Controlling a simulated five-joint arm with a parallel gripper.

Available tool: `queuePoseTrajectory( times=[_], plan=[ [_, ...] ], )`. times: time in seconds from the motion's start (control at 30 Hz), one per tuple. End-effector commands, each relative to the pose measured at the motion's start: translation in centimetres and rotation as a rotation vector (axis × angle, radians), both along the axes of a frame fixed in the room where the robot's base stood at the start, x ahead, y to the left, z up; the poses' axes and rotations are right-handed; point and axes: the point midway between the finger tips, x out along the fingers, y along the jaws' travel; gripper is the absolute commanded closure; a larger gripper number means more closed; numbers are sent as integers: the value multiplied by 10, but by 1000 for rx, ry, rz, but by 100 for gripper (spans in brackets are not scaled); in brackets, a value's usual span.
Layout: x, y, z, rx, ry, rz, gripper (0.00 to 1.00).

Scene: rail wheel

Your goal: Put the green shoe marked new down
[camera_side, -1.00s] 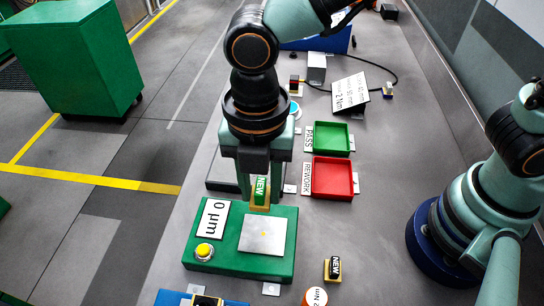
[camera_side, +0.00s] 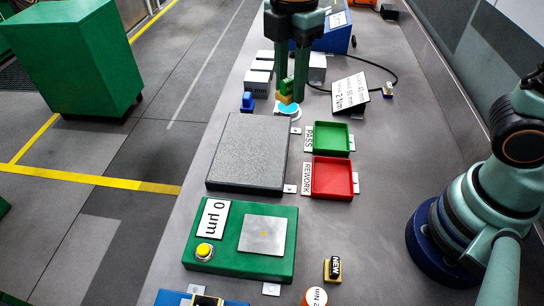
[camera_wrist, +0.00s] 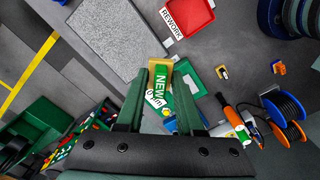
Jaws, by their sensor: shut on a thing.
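The green shoe marked NEW (camera_wrist: 160,84), with a tan-yellow base, is held between the fingers of my gripper (camera_side: 291,88). In the side view the shoe (camera_side: 287,87) is above or close to a light-blue disc (camera_side: 290,110) at the back of the bench. I cannot tell whether the shoe touches anything below. In the wrist view my gripper (camera_wrist: 158,112) has a finger on each side of the shoe. The "NEW" label faces the wrist camera.
A dark granite plate (camera_side: 248,155) lies in front. The green PASS tray (camera_side: 331,138) and red REWORK tray (camera_side: 333,177) are to its right. A small blue item (camera_side: 248,102) and grey blocks (camera_side: 257,80) are at the left.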

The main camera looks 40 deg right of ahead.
Motion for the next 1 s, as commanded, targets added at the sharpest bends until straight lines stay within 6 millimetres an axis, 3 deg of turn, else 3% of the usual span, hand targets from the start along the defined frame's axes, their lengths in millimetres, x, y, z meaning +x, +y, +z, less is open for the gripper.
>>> queuePoseTrajectory(
  times=[0.03,0.2,0.43,0.67,1.0],
  plan=[
    [9,-23,-3,0,0,-106,100],
    [24,-88,-10,0,0,-425,100],
    [28,-153,-18,0,0,-738,100],
    [26,-175,-28,-1,2,-848,100],
    [25,-175,-104,-3,8,-848,100]
  ],
)
